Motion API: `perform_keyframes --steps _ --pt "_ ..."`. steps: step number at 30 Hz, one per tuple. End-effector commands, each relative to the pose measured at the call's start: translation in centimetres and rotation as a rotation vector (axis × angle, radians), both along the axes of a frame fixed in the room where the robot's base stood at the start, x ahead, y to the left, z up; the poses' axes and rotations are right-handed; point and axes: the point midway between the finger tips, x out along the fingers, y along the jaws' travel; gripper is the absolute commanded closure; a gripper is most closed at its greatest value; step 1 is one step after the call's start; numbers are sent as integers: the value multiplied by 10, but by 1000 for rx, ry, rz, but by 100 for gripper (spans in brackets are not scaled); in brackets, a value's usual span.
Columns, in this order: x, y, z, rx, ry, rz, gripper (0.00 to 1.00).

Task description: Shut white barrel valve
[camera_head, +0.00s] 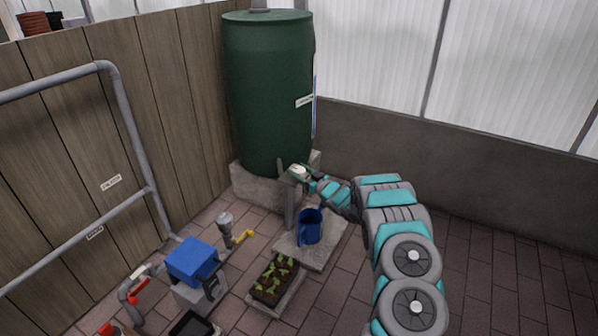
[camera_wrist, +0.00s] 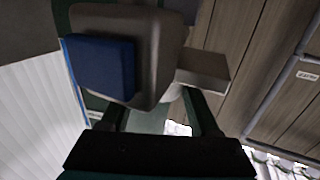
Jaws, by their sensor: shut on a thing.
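The white barrel valve (camera_head: 297,172) shows as a small pale piece low on the front of the green barrel (camera_head: 268,90). My gripper (camera_head: 309,178) reaches it from the right and is shut on it. The fingers hide part of the valve, so how far its handle is turned cannot be told. In the wrist view, my gripper's two dark fingers (camera_wrist: 158,112) stand either side of pale material. A pale rounded block with a dark blue face (camera_wrist: 102,66) fills the view beyond them; what it is is unclear.
The barrel stands on a concrete block (camera_head: 256,190). Below the valve, a blue jug (camera_head: 309,227) stands on a slab (camera_head: 325,253). A seedling tray (camera_head: 268,292) and a blue-topped pump (camera_head: 192,262) with pipes are at lower left. Floor at right is clear.

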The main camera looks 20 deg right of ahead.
Motion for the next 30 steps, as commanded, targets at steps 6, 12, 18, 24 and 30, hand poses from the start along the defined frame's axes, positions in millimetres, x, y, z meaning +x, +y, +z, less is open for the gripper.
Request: perform_keyframes --steps 6,12,18,24,30 --pt "0 -2 0 0 0 -3 32" --pt "0 -1 0 0 0 -2 9" --pt "0 -1 0 0 0 -2 8" --pt "-4 -2 1 -1 0 -1 8" --pt "-22 -8 0 -1 3 -4 8"
